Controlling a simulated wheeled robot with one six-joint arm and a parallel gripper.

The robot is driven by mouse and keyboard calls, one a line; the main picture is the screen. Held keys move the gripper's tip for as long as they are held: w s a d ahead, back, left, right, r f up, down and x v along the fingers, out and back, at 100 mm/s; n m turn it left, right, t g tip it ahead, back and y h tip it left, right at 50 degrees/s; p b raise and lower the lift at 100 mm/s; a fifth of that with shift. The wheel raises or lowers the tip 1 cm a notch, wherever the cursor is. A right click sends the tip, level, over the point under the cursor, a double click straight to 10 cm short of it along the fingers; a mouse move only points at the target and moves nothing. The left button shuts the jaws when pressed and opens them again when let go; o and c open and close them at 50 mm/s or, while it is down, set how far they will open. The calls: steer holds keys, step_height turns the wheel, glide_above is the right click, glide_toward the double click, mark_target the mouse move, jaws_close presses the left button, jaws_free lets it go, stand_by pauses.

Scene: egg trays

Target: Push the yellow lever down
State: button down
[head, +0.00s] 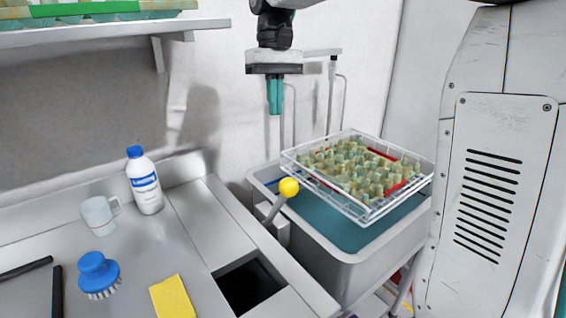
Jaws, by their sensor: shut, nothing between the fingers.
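The yellow lever knob (289,187) sits on a grey lever arm (272,212) that slants up to the right from a mount on the near left side of the sink. My gripper (275,112) points straight down, with teal fingers shut and empty. In the picture it is above and slightly left of the knob, with a clear gap between them. The lever is tilted up and nothing touches it.
A wire rack (370,215) holding an egg tray (358,170) hangs over the water-filled sink (355,277). A white bottle (146,182), mug (100,214), blue brush (98,274) and yellow sponge (172,298) stand on the counter. A grey machine panel (492,190) is at right.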

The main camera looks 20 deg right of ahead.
steer(key=shift+s+d+r+x, duration=0.1)
steer(key=shift+s+x, duration=0.35)
steer(key=shift+x, duration=1.7)
steer(key=shift+s+d+r+x, duration=0.1)
steer(key=shift+s+x, duration=0.35)
steer(key=shift+x, duration=1.65)
steer(key=shift+s+r+x, duration=0.1)
steer(key=shift+s+x, duration=0.35)
steer(key=shift+x, duration=1.7)
steer(key=shift+s+a, duration=0.1)
